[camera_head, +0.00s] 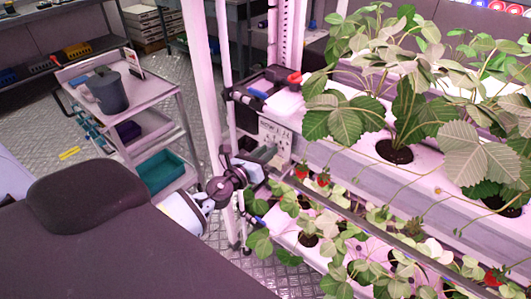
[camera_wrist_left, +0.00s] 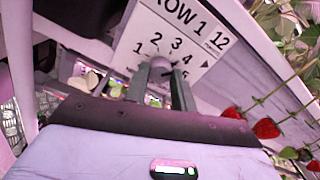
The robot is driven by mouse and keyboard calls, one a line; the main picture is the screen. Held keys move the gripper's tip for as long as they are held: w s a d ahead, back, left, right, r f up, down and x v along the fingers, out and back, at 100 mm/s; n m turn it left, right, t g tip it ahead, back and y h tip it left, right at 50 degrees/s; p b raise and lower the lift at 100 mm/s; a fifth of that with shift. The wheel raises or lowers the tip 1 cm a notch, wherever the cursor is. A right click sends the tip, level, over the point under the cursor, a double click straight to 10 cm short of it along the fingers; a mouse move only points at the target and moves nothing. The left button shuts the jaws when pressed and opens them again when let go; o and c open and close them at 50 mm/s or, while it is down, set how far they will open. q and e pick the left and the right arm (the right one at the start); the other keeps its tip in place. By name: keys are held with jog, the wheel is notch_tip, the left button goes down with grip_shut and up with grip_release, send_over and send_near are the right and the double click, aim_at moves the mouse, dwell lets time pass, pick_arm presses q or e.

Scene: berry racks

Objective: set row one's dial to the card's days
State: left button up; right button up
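The row one dial panel (camera_head: 275,137) is a pale plate on the end of the plant rack. In the left wrist view the panel (camera_wrist_left: 190,30) reads "ROW 1", with numbers around a round grey knob (camera_wrist_left: 162,66). My left gripper (camera_head: 264,154) is at the panel, and in the wrist view its two fingertips (camera_wrist_left: 161,76) are on either side of the knob. I cannot tell whether they touch it. The knob's pointer is hard to read, and the fingers hide some lower numbers. I cannot make out a card with days. My right gripper is not in view.
Strawberry plants (camera_head: 400,120) fill the rack to the right, with red berries (camera_wrist_left: 266,128) hanging close to my left gripper. A cart (camera_head: 150,110) with a grey bucket (camera_head: 108,92) stands at the left. A white post (camera_head: 203,80) rises left of the panel.

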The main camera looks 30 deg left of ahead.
pick_arm(q)
jog(key=o, duration=0.4)
jog(key=shift+s+a+r+b, duration=0.1)
jog(key=shift+s+a+b, duration=0.05)
jog(key=shift+s, duration=1.8)
jog(key=shift+s+a+b, duration=0.15)
jog(key=shift+s, duration=1.75)
